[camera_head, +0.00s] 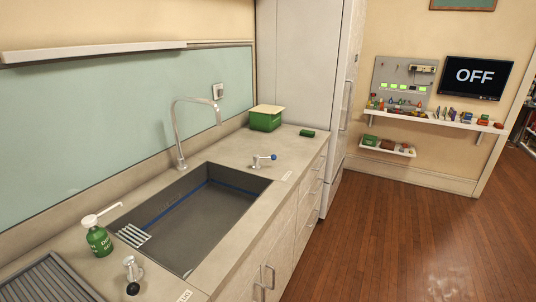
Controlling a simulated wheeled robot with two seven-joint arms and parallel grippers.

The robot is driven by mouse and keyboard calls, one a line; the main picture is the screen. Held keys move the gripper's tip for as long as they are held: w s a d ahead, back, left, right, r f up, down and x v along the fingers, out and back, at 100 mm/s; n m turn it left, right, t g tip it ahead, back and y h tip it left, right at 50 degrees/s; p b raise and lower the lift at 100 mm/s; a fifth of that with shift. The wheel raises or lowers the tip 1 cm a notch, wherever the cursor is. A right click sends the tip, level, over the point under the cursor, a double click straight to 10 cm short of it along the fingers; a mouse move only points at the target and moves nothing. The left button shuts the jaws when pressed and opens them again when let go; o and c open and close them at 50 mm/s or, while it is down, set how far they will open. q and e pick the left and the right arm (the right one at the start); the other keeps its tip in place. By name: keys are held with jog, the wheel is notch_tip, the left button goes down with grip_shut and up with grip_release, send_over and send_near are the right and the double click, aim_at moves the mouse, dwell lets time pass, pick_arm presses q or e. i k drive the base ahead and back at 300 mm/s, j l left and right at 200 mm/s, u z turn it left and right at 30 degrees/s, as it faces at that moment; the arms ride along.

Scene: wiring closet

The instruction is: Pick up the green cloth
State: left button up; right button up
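A small, flat dark green item (307,133) lies on the countertop near its far right edge, beside the tall pale cabinet. It may be the green cloth, but it is too small to tell for sure. To its left and a little behind it stands a green box (265,122) with a cream lid, apart from it. Neither of my grippers is in view.
A sink (205,225) with a tall faucet (181,140) is set in the counter (232,150). The wooden floor (400,235) to the right is clear.

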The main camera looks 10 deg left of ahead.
aim_at(303, 132)
jog(key=i+l+u, duration=0.5)
jog(key=i+l, duration=0.2)
jog(key=i+l+u, duration=0.25)
jog(key=i+l, duration=0.15)
jog(key=i+l+u, duration=0.25)
jog(key=l, duration=0.3)
jog(key=i+l+u, duration=0.25)
jog(key=l, duration=0.35)
jog(key=i+l+u, duration=0.3)
jog(key=l, duration=0.3)
jog(key=l+u, duration=0.25)
jog(key=l, duration=0.35)
jog(key=i+l+u, duration=0.1)
jog(key=l+u, duration=0.15)
jog(key=l, duration=0.4)
